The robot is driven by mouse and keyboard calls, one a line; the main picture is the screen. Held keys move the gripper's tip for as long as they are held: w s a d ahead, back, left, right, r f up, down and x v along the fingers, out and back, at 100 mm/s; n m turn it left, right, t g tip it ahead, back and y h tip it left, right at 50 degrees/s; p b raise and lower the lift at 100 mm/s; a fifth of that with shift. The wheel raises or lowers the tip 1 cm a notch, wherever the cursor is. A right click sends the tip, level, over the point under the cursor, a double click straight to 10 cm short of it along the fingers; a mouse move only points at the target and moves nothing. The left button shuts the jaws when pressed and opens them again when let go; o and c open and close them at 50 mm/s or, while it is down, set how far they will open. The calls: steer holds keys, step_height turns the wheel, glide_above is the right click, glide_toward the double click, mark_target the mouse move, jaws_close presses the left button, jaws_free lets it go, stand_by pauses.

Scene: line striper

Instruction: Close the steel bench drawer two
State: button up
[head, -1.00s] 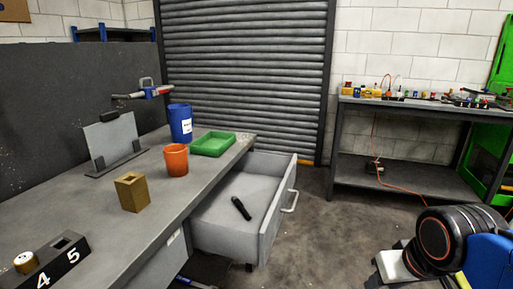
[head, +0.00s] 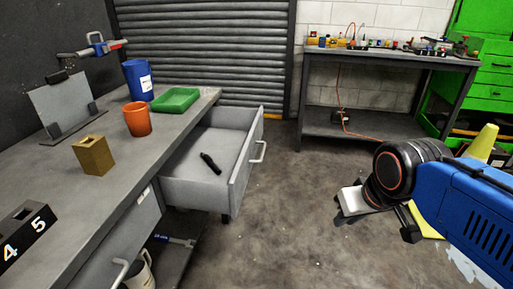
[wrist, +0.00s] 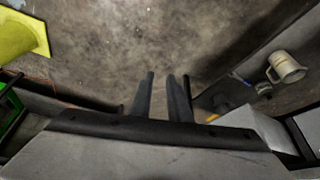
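The steel bench (head: 70,165) runs along the left in the head view. Its far drawer (head: 238,183) is pulled out, with a bar handle (head: 258,152) on its front and a black object (head: 210,163) lying inside. A nearer drawer with a handle (head: 120,272) looks flush with the bench. I cannot read which drawer is number two. My gripper (head: 347,212) is to the right of the open drawer, apart from its handle, over bare floor. In the wrist view my gripper's two dark fingers (wrist: 160,80) are parted, with only floor between them.
A green tray (head: 175,99), blue can (head: 138,80), orange cup (head: 137,119) and brass block (head: 93,155) stand on the bench. A mug (wrist: 287,68) sits on the lower shelf. A metal table (head: 390,60) and yellow cone (head: 483,143) are at right. Floor between is clear.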

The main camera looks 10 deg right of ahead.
steer(key=shift+w+r, duration=0.1)
steer(key=shift+w, duration=0.15)
jaws_close()
steer(key=w+d+r+m+g+y, duration=0.1)
steer(key=w+r+m+y, duration=0.15)
steer(key=w+m, duration=0.6)
steer(key=w+r+m+y, duration=0.1)
steer(key=w+m+y, duration=0.4)
steer(key=w, duration=0.7)
steer(key=w+d+r+m+g+y, duration=0.1)
steer(key=w+r+m+y, duration=0.1)
steer(key=w+m, duration=0.7)
steer(key=w+a+f, duration=0.4)
steer(key=a+f, duration=0.1)
steer(key=a, duration=0.6)
steer(key=shift+a+f+n, duration=0.15)
steer(key=shift+f+n, duration=0.2)
steer(key=shift+f, duration=0.05)
steer(key=shift+w+a, duration=0.1)
steer(key=shift+w, duration=0.05)
